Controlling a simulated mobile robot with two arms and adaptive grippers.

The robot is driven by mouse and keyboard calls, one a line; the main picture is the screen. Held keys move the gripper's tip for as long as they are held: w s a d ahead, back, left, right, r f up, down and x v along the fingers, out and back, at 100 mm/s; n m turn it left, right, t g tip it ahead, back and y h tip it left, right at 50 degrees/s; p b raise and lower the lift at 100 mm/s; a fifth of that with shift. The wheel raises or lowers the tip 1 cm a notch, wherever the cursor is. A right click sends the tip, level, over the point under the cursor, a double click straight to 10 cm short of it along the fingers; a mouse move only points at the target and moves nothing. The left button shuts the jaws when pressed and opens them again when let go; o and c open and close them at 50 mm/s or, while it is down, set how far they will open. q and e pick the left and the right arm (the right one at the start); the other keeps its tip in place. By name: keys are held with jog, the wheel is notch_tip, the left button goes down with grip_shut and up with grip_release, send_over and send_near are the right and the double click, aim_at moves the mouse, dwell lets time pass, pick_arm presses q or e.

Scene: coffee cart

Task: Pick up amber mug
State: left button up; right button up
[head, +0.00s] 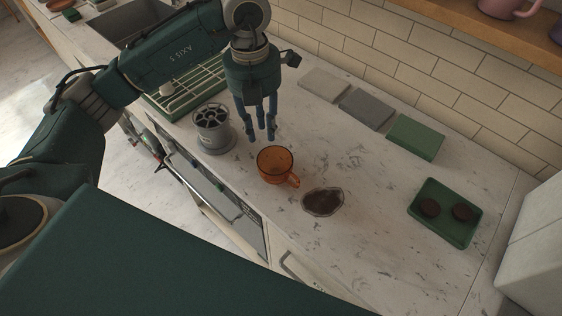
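The amber mug (273,166) is a translucent orange cup standing upright on the marble-look counter. Its handle points to the lower right. My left gripper (261,138) hangs above the counter with its blue fingers pointing down, just above and behind the mug in the head view. The fingers are apart with a gap between them, and nothing shows between them. They do not appear to touch the mug. My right gripper is not in view.
A grey metal holder (213,130) stands left of the mug. A green tray (455,236) holds two dark discs. Flat cloth-like squares (415,138) lie along the tiled wall. Clear counter lies between.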

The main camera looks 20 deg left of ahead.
aim_at(260, 154)
pick_arm(q)
jog(key=f+p, duration=0.1)
jog(key=f, duration=0.2)
jog(key=f+p, duration=0.2)
jog(key=f, duration=0.1)
jog(key=f+p, duration=0.1)
jog(key=f, duration=0.2)
jog(key=shift+s+a+f, duration=0.2)
jog(key=shift+s, duration=0.2)
jog(key=shift+f, duration=0.5)
grip_shut()
